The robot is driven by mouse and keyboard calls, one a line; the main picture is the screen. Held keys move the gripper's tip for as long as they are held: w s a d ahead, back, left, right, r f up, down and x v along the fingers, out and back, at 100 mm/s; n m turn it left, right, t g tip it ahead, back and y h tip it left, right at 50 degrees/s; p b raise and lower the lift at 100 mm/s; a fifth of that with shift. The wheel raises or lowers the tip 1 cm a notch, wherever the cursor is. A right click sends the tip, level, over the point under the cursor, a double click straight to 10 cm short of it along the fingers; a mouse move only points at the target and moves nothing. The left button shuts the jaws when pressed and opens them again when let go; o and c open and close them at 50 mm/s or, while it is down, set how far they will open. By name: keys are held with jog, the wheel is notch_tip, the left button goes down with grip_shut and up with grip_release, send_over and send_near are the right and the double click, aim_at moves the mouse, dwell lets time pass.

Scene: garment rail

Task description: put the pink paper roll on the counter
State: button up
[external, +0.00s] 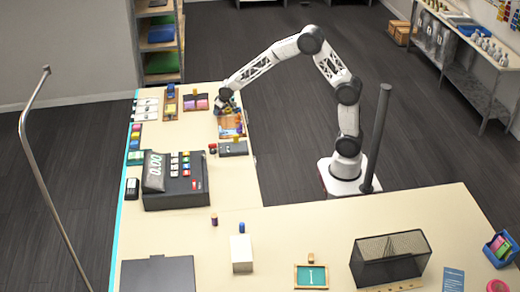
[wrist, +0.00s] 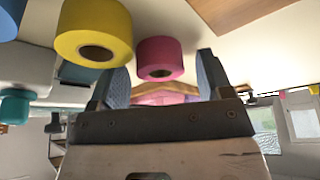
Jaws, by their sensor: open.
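The pink paper roll (wrist: 160,60) shows in the wrist view as a short cylinder with a dark core hole. It appears in line with the gap between the fingertips of my gripper (wrist: 163,66); I cannot tell its distance from them. My gripper is open, with a grey-blue finger on either side. In the external view my gripper (external: 223,107) is low over the far part of the pale counter (external: 228,178). I cannot pick out the pink roll there; the gripper and small items crowd that spot.
A yellow roll (wrist: 93,33) is beside the pink one in the wrist view, with a blue item (wrist: 10,18) at the edge. A tray of pink and purple blocks (external: 195,103) lies left of my gripper. The cash register (external: 175,180) is nearer the camera.

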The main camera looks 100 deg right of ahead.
jog(key=v, duration=1.1)
jog(key=shift+s+r, duration=0.2)
jog(key=shift+r, duration=0.15)
jog(key=shift+a, duration=0.2)
jog(key=s+a+r+n, duration=0.1)
jog(key=s+a+r, duration=0.2)
jog(key=s+a, duration=0.3)
jog(key=s+a+r+n+y, duration=0.1)
jog(key=s+a+r, duration=0.25)
jog(key=a, duration=0.45)
jog(key=s+a+r+n, duration=0.1)
jog(key=s+a+r, duration=0.1)
jog(key=s+a, duration=0.5)
jog(key=s+a+n, duration=0.1)
jog(key=s+a, duration=0.6)
jog(key=s, duration=0.4)
jog(key=s+a+f+n+g+y, duration=0.1)
jog(key=s+a+n, duration=0.1)
jog(key=s+a, duration=0.6)
jog(key=s, duration=0.3)
jog(key=shift+s+n, duration=0.3)
jog(key=shift+s, duration=0.05)
